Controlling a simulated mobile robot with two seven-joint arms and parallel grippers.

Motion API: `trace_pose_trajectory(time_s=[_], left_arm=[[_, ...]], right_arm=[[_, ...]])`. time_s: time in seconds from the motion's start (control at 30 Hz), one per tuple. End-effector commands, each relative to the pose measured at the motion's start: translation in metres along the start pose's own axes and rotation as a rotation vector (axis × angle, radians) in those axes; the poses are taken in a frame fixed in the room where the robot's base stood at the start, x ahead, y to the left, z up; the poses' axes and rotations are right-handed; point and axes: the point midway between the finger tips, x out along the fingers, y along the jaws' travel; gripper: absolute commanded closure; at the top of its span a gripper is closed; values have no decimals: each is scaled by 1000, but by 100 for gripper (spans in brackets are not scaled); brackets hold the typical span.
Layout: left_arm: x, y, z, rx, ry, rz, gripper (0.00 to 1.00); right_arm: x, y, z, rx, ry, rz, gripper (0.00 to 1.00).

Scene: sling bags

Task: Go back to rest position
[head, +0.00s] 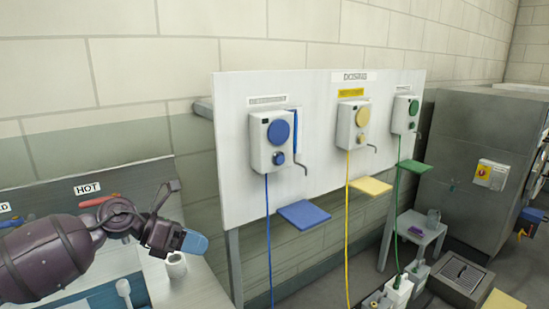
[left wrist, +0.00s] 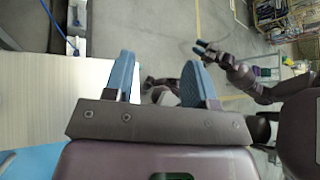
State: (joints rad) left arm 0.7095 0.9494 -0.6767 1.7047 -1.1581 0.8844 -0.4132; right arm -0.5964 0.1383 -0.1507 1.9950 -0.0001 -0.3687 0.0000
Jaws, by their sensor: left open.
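My left gripper (head: 190,243) reaches in from the left in the head view, above the sink counter, with its blue fingertips side-on. In the left wrist view my left gripper (left wrist: 158,78) shows two blue fingers standing apart with nothing between them. My right gripper (left wrist: 205,52) shows small in the left wrist view, at the end of my dark right arm, over the grey floor. Its blue tips are too small to tell whether they are open. My right gripper is not in the head view.
A white dosing board (head: 320,150) carries blue, yellow and green dispensers. A blue shelf (head: 303,214) and a yellow shelf (head: 370,186) jut out below. A white cup (head: 176,265) stands beside my left gripper. A small table (head: 416,228) and a grey machine (head: 478,150) stand right.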

Motion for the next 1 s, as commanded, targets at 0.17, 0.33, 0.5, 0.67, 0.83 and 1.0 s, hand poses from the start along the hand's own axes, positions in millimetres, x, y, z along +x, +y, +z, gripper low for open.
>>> trace_pose_trajectory(time_s=[0.17,0.33,0.5,0.67,0.83,1.0], left_arm=[[31,-32,1,-229,-329,-116,49],[33,-45,2,-502,-633,-181,49],[20,-42,-10,-817,-921,-206,49],[0,-30,-39,-1141,-1171,-190,49],[-21,-18,-91,-1505,-1408,-128,49],[-38,-15,-160,-1881,-1614,-18,49]], right_arm=[[-2,1,6,-1,-13,2,57],[-4,2,12,-3,-25,3,57],[-4,3,12,-5,-24,3,57],[-2,2,8,-5,-17,2,57],[0,2,2,-6,-4,0,57],[1,2,-2,-7,3,0,57]])
